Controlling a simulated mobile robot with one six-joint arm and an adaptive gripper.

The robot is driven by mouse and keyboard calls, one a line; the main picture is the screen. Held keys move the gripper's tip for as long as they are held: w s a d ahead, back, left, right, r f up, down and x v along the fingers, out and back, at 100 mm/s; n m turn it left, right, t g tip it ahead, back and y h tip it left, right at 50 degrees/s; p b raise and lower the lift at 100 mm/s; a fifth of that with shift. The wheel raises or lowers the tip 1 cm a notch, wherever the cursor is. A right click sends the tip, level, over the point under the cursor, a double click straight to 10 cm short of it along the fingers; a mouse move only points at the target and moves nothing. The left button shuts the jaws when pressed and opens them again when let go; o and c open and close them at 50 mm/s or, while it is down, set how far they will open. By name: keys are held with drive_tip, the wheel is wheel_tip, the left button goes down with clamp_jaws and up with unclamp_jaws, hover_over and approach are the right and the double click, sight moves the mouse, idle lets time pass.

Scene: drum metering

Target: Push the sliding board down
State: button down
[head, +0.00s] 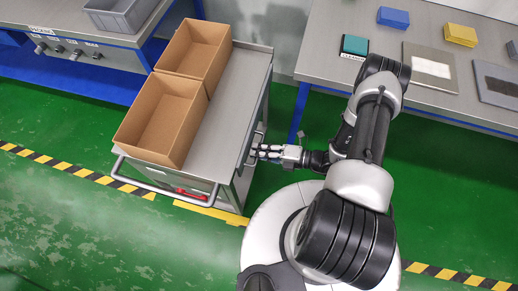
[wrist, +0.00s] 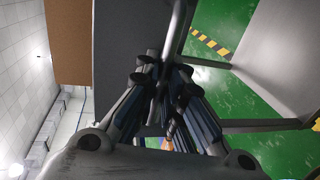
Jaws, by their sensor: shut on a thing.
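A grey metal cart (head: 232,95) stands left of my arm, with grey panels and bars on its right side. My gripper (head: 259,152) reaches that side from the right. In the wrist view, my gripper (wrist: 163,80) has its fingers closed around a thin grey bar (wrist: 182,24) in front of a grey panel (wrist: 122,40). I cannot tell for sure which panel is the sliding board. The fingers hide the held part of the bar.
Two open cardboard boxes (head: 158,128) stand on the cart. A curved rail (head: 165,188) runs along its near end, with a red item (head: 191,196) below. A worktable (head: 420,75) with coloured boxes stands at the right. Green floor (head: 90,225) is free at the left.

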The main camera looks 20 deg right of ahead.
drive_tip(key=shift+f, duration=0.6)
drive_tip(key=c, duration=1.7)
unclamp_jaws()
drive_tip(key=shift+r, duration=0.1)
drive_tip(key=v, duration=1.2)
